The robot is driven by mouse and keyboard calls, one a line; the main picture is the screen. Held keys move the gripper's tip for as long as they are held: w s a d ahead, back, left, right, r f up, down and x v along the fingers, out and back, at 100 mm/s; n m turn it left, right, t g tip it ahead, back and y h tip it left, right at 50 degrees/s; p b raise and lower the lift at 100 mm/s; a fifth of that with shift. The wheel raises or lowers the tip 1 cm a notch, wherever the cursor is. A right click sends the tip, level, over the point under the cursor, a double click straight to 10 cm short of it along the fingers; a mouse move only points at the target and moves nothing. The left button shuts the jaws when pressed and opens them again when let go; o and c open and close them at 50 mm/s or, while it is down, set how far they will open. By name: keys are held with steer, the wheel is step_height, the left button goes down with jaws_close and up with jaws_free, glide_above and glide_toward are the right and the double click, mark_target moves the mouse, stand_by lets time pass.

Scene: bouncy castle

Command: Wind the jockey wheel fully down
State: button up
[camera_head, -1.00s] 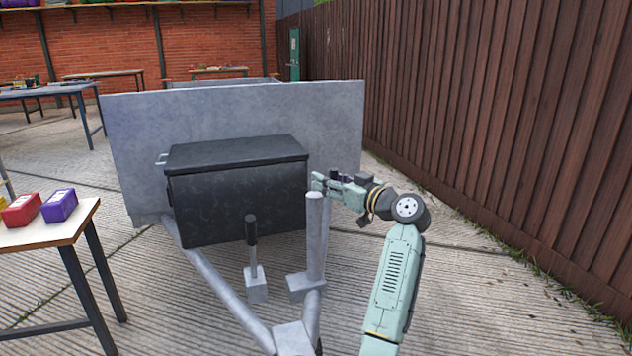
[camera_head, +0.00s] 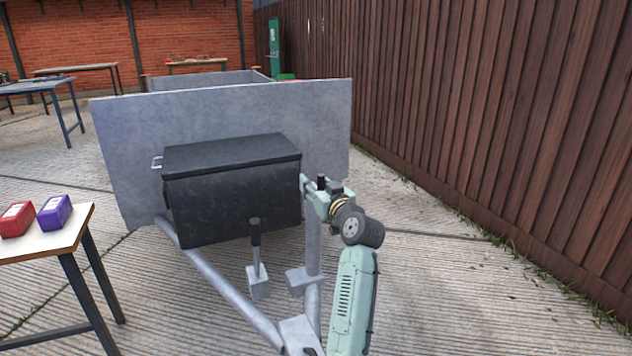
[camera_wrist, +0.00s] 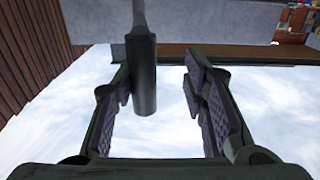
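The jockey wheel's grey upright post (camera_head: 313,250) stands on the trailer drawbar, right of the black box. My gripper (camera_head: 311,190) is at the top of this post and hides it. A short dark upright piece (camera_head: 321,182) shows at the gripper, apparently the crank handle's grip. In the wrist view, a dark cylindrical grip (camera_wrist: 144,85) on a grey rod lies between the fingers of my gripper (camera_wrist: 158,84), close to the left finger. A gap shows between the grip and the right finger. The fingers are apart. Contact with the left finger is unclear. The wheel itself is not visible.
A black-gripped lever (camera_head: 255,245) stands on the drawbar left of the post. The black box (camera_head: 235,190) and grey trailer panel (camera_head: 120,130) are behind. A table (camera_head: 60,238) with red and purple boxes is at left. A wooden fence (camera_head: 470,120) runs along the right.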

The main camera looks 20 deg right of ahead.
steer(key=s+d+b, duration=0.3)
steer(key=s+d, duration=0.5)
steer(key=d, duration=0.1)
steer(key=shift+s, duration=0.25)
stand_by(1.1)
steer(key=shift+c, duration=0.3)
